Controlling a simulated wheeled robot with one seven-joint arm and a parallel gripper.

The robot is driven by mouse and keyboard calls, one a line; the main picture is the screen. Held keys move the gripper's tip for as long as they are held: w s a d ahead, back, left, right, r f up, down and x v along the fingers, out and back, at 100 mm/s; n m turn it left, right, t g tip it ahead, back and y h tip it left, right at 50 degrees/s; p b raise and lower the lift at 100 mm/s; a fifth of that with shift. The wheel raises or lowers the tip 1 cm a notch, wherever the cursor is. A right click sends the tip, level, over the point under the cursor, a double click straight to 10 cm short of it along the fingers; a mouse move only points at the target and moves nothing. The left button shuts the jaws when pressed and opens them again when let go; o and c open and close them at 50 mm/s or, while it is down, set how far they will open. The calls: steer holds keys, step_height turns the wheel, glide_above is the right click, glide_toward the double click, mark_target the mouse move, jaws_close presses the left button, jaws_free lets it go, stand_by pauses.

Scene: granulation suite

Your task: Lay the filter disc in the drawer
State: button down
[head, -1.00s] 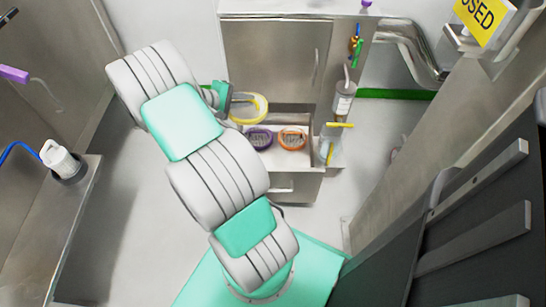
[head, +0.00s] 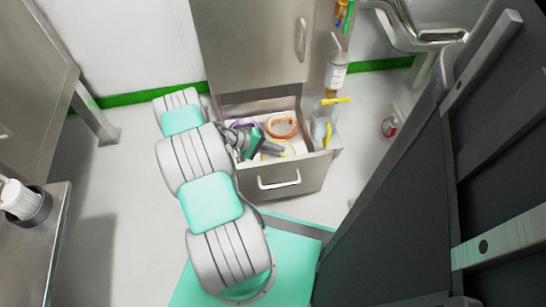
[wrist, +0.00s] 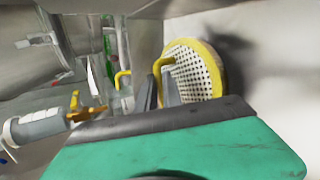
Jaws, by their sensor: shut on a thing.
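The filter disc, a white perforated plate with a yellow rim (wrist: 197,72), shows in the wrist view just beyond my fingers. My gripper (wrist: 160,92) is shut on its yellow handle. The disc looks tilted on edge beside a pale surface. In the head view my gripper (head: 272,150) is inside the open drawer (head: 293,174), pointing right. Only a thin yellow edge (head: 291,152) of the disc shows there; whether it touches the drawer floor I cannot tell.
An orange-rimmed disc (head: 282,127) and a purple-rimmed disc (head: 243,125) lie toward the drawer's back. A bottle (head: 337,76) and a clear container with yellow parts (head: 322,127) are at the cabinet's right side. A dark panel (head: 440,200) stands at right.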

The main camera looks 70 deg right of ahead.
steer(key=shift+f+b, duration=0.8)
steer(key=shift+f, duration=1.15)
steer(key=c, duration=1.5)
jaws_free()
